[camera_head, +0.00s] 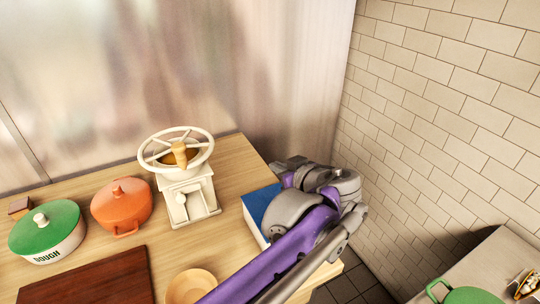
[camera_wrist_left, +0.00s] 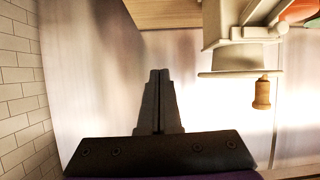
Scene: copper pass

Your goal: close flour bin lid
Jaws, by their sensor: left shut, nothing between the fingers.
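No bin marked as flour shows in either view. A blue-topped, pale-sided box-like object (camera_head: 257,205) sits near the right end of the wooden counter in the head view, partly hidden by my left arm; I cannot tell whether it is the flour bin or how its lid stands. My left gripper (camera_head: 280,165) is past the blue top's far side, near the counter's right edge, mostly hidden by its own wrist. In the left wrist view the left gripper (camera_wrist_left: 160,73) has its fingers together, with nothing between them. My right gripper is not in view.
A cream hand mill (camera_head: 186,190) with a wheel stands left of the blue object. An orange lidded pot (camera_head: 121,207), a green-lidded pot marked DOUGH (camera_head: 62,245), a dark board (camera_head: 95,280) and a wooden bowl (camera_head: 190,287) share the counter. A tiled wall (camera_head: 440,120) rises at right.

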